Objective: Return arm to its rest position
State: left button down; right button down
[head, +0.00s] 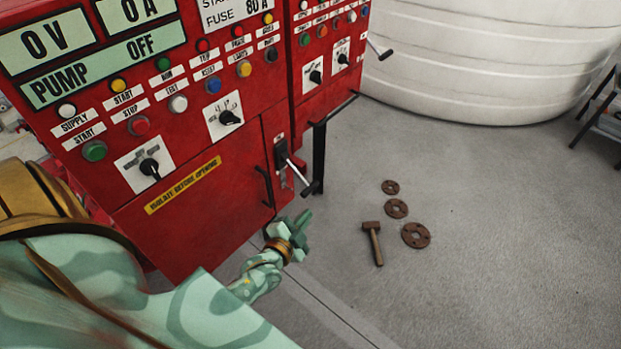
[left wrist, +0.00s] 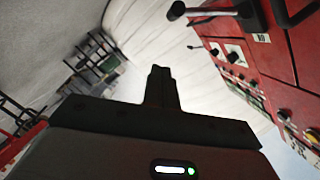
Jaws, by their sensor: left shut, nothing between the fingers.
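My left arm comes in from the lower left of the head view. Its gripper (head: 301,223) is shut and empty, just in front of the lower right of the red pump control panel (head: 230,170). It is near the panel's lever switch (head: 282,155) but looks apart from it. In the left wrist view the gripper fingers (left wrist: 161,72) are together, with nothing between them. The red panel (left wrist: 275,55) is at the right of that view, with a lever handle (left wrist: 178,10) at the top. My right gripper is not in view.
A large white ribbed tank (head: 480,60) stands behind the panel. A hammer (head: 373,243) and three rusty flanges (head: 415,235) lie on the grey floor. A dark-framed rack (head: 605,115) is at the far right. Open floor lies at the lower right.

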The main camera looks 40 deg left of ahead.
pick_arm(q)
jog(key=shift+s, duration=0.35)
dwell(0.3)
jog(key=s+d+f+n+g+h, duration=0.1)
jog(key=s+d+f+n+g, duration=0.2)
jog(key=s+f, duration=0.5)
jog(key=s+d+f+n+g, duration=0.15)
jog(key=s+f+g, duration=0.35)
jog(key=f, duration=0.5)
jog(key=s+f+g, duration=0.2)
jog(key=s+f, duration=0.1)
jog(key=s, duration=0.6)
jog(key=s+f+g, duration=0.3)
jog(key=s, duration=0.6)
jog(key=s+f+g, duration=0.2)
jog(key=s+f, duration=0.2)
jog(key=s, duration=0.5)
jog(key=shift+s+d+n+h, duration=0.2)
jog(key=shift+s+n+h, duration=0.1)
jog(key=shift+s+n, duration=0.15)
